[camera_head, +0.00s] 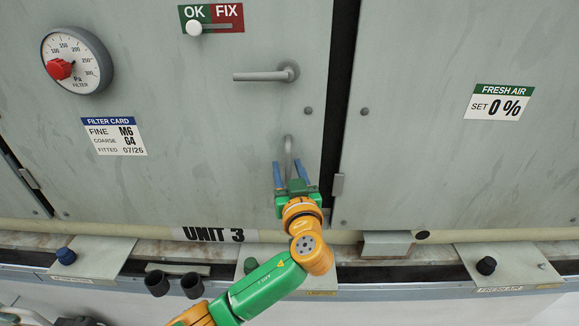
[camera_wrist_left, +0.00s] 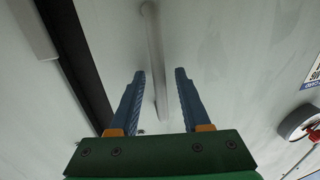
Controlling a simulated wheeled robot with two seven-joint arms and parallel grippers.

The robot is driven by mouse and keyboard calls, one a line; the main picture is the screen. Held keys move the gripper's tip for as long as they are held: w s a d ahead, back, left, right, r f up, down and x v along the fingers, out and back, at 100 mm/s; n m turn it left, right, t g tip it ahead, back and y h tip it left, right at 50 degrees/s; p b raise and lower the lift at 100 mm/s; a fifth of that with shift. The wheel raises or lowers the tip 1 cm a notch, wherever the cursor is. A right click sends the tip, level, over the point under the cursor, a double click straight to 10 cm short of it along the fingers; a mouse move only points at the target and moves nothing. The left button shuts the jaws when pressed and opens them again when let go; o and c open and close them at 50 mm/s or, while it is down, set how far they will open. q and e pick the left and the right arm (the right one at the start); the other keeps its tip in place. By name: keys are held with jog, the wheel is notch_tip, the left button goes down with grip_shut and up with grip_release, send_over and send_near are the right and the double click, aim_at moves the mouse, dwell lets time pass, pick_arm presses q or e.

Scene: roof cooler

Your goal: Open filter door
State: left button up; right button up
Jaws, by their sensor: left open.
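The filter door (camera_head: 190,130) is a grey panel that looks closed, with a dark gap along its right edge. Its lever handle (camera_head: 265,75) lies horizontal near the upper right, pointing left. A grey vertical pull bar (camera_head: 288,148) sits below the lever; it also shows in the left wrist view (camera_wrist_left: 153,50). My left gripper (camera_head: 290,174) is open at the lower end of the bar. In the left wrist view its blue fingers (camera_wrist_left: 157,75) stand either side of the bar, apart from it. My right gripper is not in view.
A round gauge (camera_head: 77,60), a filter card (camera_head: 114,136) and an OK/FIX slider (camera_head: 211,19) are on the door. A FRESH AIR panel (camera_head: 450,160) stands to the right. A ledge with dark knobs (camera_head: 486,265) and dark cups (camera_head: 157,283) runs below.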

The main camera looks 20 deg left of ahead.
pick_arm(q)
grip_shut()
dwell(1.4)
